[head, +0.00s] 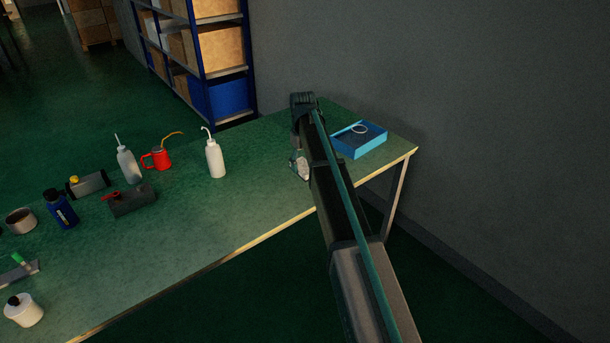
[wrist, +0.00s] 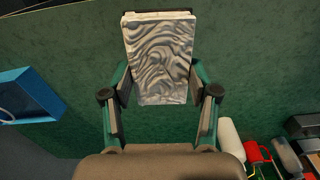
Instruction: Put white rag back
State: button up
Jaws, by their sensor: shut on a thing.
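The white rag (wrist: 160,60) is a folded, wrinkled pale cloth between the fingers of my gripper (wrist: 160,97) in the wrist view. My gripper is shut on it. In the head view my gripper (head: 299,165) is over the right part of the green bench, and a small part of the rag (head: 301,168) shows beside my arm. The rest of the rag is hidden there by my arm. I cannot tell whether the rag touches the bench top.
A blue tray (head: 361,141) with a pale ring is right of my arm. White squeeze bottle (head: 215,158), red oil can (head: 158,159) and several other items stand on the left of the bench (head: 255,205). The bench between the white bottle and my gripper is clear.

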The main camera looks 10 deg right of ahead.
jog(key=shift+w, duration=0.1)
jog(key=shift+w+f+n, duration=0.1)
jog(key=shift+w+n, duration=0.2)
jog(key=shift+w, duration=0.05)
jog(key=w+f+p, duration=0.1)
jog(key=w+f, duration=0.1)
jog(key=w, duration=0.1)
jog(key=w+f+p, duration=0.1)
jog(key=w+f, duration=0.2)
jog(key=w, duration=0.1)
jog(key=w+d+f+p, duration=0.1)
jog(key=w+f+p, duration=0.1)
jog(key=w+f, duration=0.1)
jog(key=shift+w, duration=0.65)
jog(key=shift+w+f, duration=0.45)
jog(key=shift+f, duration=0.1)
jog(key=f+p, duration=0.2)
jog(key=shift+w+d+f, duration=0.1)
jog(key=shift+w+f, duration=0.1)
jog(key=shift+f, duration=0.65)
jog(key=shift+f, duration=0.1)
